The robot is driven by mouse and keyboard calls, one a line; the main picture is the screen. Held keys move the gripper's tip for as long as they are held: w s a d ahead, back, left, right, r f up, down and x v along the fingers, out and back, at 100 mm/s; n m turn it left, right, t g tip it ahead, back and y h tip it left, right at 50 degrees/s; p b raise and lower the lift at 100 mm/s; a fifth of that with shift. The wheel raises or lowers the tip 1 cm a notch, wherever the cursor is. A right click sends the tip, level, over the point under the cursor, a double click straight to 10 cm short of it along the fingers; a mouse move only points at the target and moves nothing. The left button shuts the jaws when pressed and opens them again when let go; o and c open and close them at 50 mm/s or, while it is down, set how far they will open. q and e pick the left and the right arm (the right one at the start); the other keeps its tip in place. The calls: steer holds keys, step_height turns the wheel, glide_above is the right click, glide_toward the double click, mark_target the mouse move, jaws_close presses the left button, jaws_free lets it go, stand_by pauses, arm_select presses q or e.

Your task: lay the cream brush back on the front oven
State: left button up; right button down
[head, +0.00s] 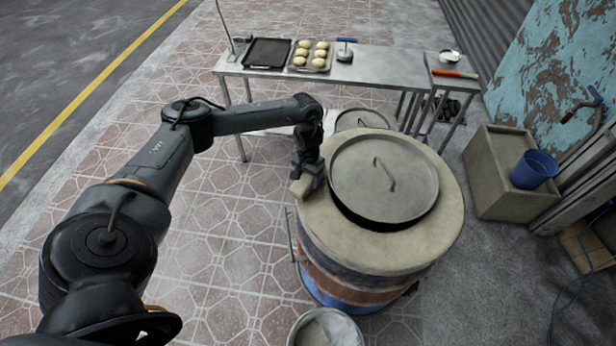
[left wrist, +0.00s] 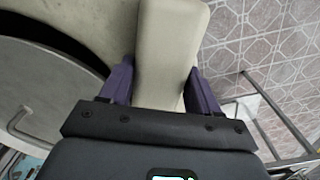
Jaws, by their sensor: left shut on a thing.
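The cream brush (head: 301,188) is a pale block held at the left rim of the front oven (head: 434,236). It also shows in the left wrist view (left wrist: 171,45) as a long cream block between the purple fingers. My left gripper (head: 309,178) is shut on it; the fingers (left wrist: 160,85) touch both its sides. The brush overlaps the oven's pale top rim in both views; I cannot tell whether it touches it. The front oven is a barrel with a round metal lid (head: 384,177) on top. My right gripper is not in view.
A metal table (head: 388,66) behind carries a black tray (head: 267,53), a tray of buns (head: 311,56) and a blue-handled tool (head: 346,48). A second oven lid (head: 362,119) lies behind the front oven. A bucket (head: 327,328) stands in front. A blue bucket (head: 534,169) is at right.

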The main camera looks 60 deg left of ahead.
arm_select(q)
steer(key=o, duration=1.2)
steer(key=shift+f, duration=0.1)
